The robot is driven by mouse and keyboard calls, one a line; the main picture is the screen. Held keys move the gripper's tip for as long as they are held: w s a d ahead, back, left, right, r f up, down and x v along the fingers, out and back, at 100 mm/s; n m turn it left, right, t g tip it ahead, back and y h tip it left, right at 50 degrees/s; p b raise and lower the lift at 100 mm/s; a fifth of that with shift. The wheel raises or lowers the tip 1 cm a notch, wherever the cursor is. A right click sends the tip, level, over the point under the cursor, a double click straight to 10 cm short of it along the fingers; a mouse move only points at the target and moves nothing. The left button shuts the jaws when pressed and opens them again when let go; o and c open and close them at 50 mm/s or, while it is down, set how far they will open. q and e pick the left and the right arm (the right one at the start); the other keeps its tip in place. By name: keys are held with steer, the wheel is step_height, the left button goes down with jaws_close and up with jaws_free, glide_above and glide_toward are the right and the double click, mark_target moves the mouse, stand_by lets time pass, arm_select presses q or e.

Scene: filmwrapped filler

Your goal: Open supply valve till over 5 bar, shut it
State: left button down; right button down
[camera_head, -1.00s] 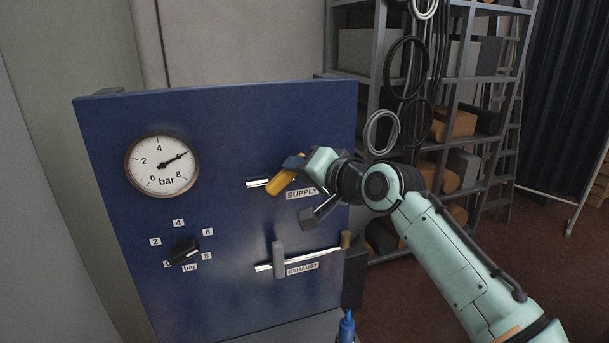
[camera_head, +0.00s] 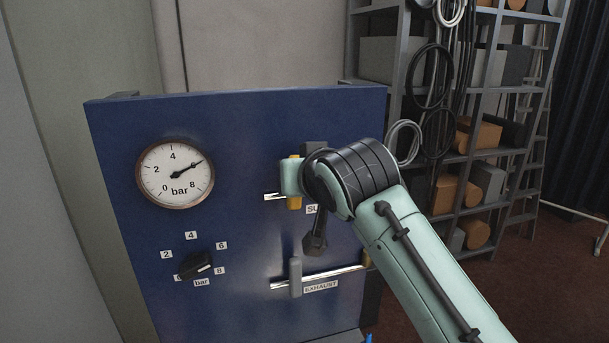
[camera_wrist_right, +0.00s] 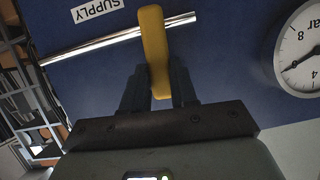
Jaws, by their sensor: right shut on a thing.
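The supply valve's yellow handle (camera_head: 294,202) stands upright in the head view, across its chrome pipe (camera_head: 272,197). My right gripper (camera_wrist_right: 160,90) is shut on the handle, a finger on either side in the right wrist view. The handle (camera_wrist_right: 153,45) also crosses the pipe there at nearly a right angle. In the head view my wrist hides part of the handle and the SUPPLY label (camera_head: 312,209). The pressure gauge (camera_head: 176,173) has its needle at upper right, between 4 and 8, at about 6 bar. My left gripper is out of view.
The exhaust valve's grey handle (camera_head: 296,277) stands upright across its pipe below the supply valve. A black knob (camera_head: 195,265) with a bar scale is at lower left of the blue panel (camera_head: 120,200). Shelves (camera_head: 465,150) with coiled hoses stand behind to the right.

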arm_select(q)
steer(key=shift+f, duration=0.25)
arm_select(e)
steer(key=shift+a+n, duration=0.25)
steer(key=shift+n, duration=0.15)
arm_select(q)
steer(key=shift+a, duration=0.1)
arm_select(e)
steer(key=c, duration=0.9)
jaws_free()
steer(key=shift+w+f, duration=0.1)
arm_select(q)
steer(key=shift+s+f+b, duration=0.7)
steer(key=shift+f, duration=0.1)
arm_select(e)
steer(key=v, duration=1.3)
steer(key=shift+s+a, duration=0.2)
steer(key=shift+s, duration=0.1)
